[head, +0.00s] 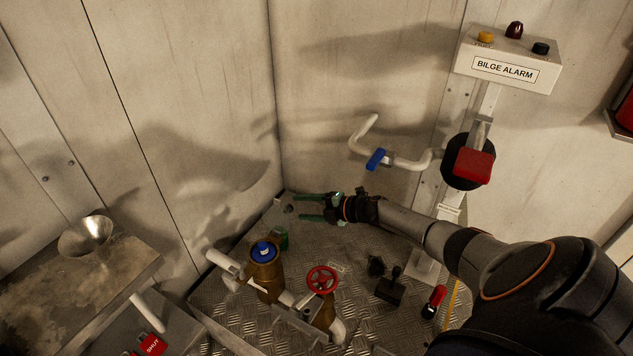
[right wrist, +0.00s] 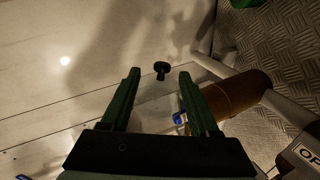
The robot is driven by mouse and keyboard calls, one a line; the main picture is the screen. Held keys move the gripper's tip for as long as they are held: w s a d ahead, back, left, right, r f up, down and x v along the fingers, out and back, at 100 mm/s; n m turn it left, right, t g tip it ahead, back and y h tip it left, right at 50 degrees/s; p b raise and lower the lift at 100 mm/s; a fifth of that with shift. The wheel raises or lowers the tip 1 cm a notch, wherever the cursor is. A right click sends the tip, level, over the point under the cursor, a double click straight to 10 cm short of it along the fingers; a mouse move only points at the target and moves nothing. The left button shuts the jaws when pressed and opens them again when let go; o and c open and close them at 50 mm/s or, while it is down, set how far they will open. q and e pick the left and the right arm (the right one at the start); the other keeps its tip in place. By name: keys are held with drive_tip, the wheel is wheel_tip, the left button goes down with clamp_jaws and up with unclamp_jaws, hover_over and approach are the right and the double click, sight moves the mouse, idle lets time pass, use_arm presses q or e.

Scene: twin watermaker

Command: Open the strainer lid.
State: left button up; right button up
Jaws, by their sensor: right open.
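The strainer is an upright brass cylinder (head: 267,280) with a blue lid (head: 264,251) on top. The lid sits on the cylinder. In the right wrist view the brass body (right wrist: 243,95) lies to the right of the fingers, and a bit of blue (right wrist: 180,118) shows at its end, partly hidden by a finger. My right gripper (head: 302,207) is open and empty, with dark green fingers pointing left. In the head view it is above and to the right of the strainer, apart from it. My left gripper is not in view.
A red handwheel valve (head: 322,279) stands right of the strainer. A green object (head: 282,238) is behind it. A white pipe with a blue handle (head: 376,159) is on the wall. A black knob (right wrist: 161,70) shows beyond my fingertips. A funnel (head: 86,237) sits on the left bench.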

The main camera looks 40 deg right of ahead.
drive_tip(key=p+v, duration=0.1)
drive_tip(key=v, duration=0.3)
idle(0.6)
drive_tip(key=shift+s, duration=0.1)
